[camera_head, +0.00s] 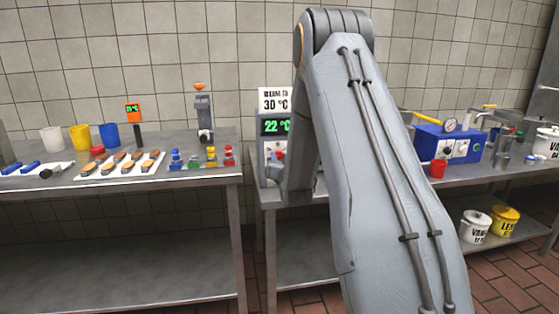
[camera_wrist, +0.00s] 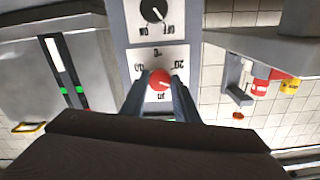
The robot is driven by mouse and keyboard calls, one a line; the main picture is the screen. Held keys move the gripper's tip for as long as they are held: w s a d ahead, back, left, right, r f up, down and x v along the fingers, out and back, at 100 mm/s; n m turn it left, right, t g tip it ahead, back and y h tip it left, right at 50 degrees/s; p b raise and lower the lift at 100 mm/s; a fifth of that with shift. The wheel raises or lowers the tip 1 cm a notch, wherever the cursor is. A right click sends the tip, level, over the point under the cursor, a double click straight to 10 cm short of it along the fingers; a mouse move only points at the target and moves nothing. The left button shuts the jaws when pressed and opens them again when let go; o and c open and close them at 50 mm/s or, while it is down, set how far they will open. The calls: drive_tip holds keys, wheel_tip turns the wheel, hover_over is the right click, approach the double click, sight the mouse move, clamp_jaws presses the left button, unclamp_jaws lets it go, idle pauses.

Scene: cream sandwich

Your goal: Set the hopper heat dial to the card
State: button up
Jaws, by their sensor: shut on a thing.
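The hopper heat dial (camera_wrist: 159,82) is a red round knob on a white numbered scale plate (camera_wrist: 159,57), seen upside down in the wrist view. My gripper (camera_wrist: 160,78) has one finger on each side of the knob and is shut on it. The pointer's exact setting cannot be read. In the head view, the card (camera_head: 275,99) reads 30 °C, with a small line above it. Below it, the green display (camera_head: 274,126) reads 22 °C. My arm hides much of the hopper panel there.
In the wrist view, a black ON/OFF knob (camera_wrist: 153,10) sits beside the dial on the same panel. The left bench (camera_head: 200,183) holds cups and trays.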

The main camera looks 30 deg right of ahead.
drive_tip(key=m, duration=1.2)
drive_tip(key=shift+m+b, duration=0.35)
drive_tip(key=shift+m, duration=0.05)
idle(0.3)
drive_tip(key=o, duration=1.1)
drive_tip(key=shift+c, duration=0.2)
drive_tip(key=v, duration=0.7)
drive_tip(key=shift+s+a, duration=0.2)
drive_tip(key=shift+s, duration=0.2)
